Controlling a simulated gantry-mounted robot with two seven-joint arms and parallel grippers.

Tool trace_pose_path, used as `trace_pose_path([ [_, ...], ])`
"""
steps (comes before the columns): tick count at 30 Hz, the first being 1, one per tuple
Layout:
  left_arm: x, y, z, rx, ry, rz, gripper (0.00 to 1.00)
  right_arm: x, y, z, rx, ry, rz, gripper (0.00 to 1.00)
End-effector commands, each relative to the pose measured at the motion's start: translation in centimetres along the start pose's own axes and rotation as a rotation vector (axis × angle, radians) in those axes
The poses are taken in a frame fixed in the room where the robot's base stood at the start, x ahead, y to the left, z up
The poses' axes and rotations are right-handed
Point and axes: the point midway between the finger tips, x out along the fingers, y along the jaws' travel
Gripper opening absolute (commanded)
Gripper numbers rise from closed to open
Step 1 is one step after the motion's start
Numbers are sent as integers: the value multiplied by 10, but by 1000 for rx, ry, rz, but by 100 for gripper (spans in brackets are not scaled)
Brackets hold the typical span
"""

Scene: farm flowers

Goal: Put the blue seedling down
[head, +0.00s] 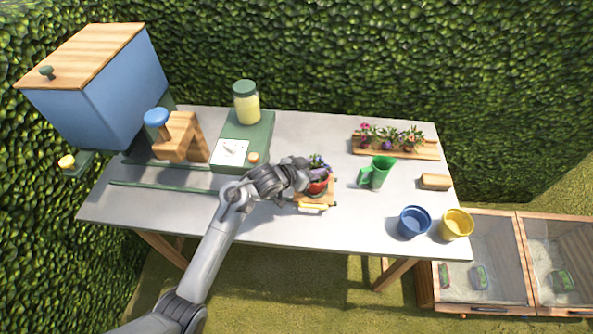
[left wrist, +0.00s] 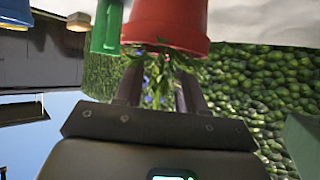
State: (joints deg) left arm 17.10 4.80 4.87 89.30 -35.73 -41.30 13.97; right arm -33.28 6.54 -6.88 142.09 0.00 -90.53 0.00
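The seedling with blue-violet flowers (head: 320,163) stands in a red pot (head: 318,187) on a small wooden stand (head: 328,198) at the table's middle. My left gripper (head: 304,176) reaches in from the left, right beside the plant. In the left wrist view the red pot (left wrist: 170,24) fills the top, and the leaves (left wrist: 163,56) at its rim appear upside down. My left fingers (left wrist: 158,82) are spread on either side of the stem and flowers, with gaps showing between. Contact at the fingertips is partly hidden by leaves. My right gripper is in neither view.
A green watering can (head: 377,173), a brush (head: 435,182), a blue pot (head: 413,223) and a yellow pot (head: 457,224) stand to the right. A wooden tray (head: 420,154) of flowers lies behind. A jar (head: 246,103) and a blue box (head: 95,95) are left. Hedges enclose the table.

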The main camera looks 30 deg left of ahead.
Motion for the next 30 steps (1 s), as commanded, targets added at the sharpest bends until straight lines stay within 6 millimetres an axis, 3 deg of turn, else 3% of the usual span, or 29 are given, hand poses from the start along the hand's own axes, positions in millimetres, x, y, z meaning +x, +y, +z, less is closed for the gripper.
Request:
trace_pose_path([
  [12, -76, -1, -2, 3, -1, -2, 40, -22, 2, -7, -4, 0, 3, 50],
  [22, -103, 1, 1, 2, -5, -4, 40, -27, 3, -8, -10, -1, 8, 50],
  [26, -110, 6, 19, 8, -49, -40, 40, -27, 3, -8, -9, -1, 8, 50],
  [30, -133, 22, 65, 16, -181, -128, 40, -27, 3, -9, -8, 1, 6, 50],
])
